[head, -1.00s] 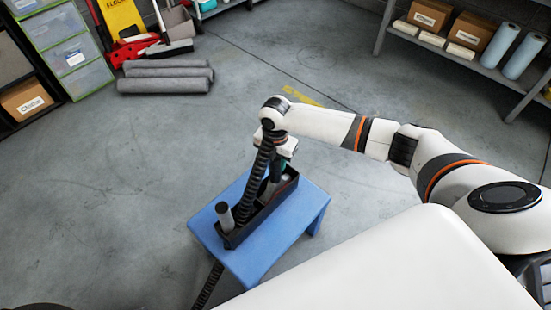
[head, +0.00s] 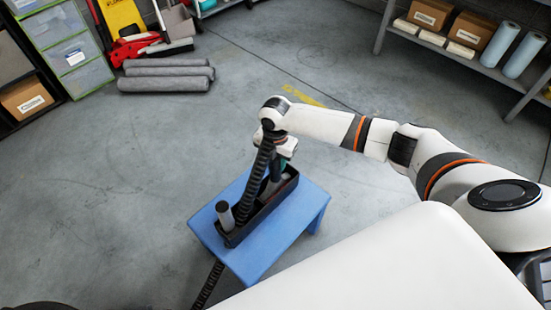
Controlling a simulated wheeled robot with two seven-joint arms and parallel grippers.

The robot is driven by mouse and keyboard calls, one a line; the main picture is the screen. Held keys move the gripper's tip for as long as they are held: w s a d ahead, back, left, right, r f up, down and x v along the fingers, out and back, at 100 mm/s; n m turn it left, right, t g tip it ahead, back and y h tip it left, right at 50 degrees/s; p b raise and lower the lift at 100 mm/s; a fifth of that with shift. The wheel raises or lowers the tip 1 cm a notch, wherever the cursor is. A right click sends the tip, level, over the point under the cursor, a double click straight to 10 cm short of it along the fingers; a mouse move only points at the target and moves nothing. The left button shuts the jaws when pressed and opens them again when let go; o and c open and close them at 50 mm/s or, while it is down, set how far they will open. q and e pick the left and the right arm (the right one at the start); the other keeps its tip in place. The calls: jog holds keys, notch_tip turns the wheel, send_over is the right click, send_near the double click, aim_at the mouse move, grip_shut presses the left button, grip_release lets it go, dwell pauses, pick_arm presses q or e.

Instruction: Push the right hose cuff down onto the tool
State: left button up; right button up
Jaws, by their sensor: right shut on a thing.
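A blue stool (head: 263,255) carries a black open tray (head: 235,239). A black ribbed hose (head: 258,172) rises from the tray up to my right gripper (head: 276,152). My right gripper is above the far part of the tray, pointing down, and shut on the hose cuff, which is mostly hidden by the hose and the hand. A dark tool with a green part (head: 284,163) shows just under the gripper. I cannot tell how far the cuff sits on it. A grey cylinder (head: 225,214) stands at the near left end of the tray. My left gripper is not in view.
Another stretch of ribbed hose (head: 208,286) runs down to the floor at the stool's near left. Grey rolls (head: 166,76) lie on the floor at the back left. A shelf (head: 470,62) with boxes stands at the back right. The floor around the stool is mostly clear.

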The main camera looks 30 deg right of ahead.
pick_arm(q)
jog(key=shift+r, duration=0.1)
pick_arm(e)
jog(key=shift+f, duration=0.15)
jog(key=o, duration=1.3)
jog(key=shift+c, duration=0.2)
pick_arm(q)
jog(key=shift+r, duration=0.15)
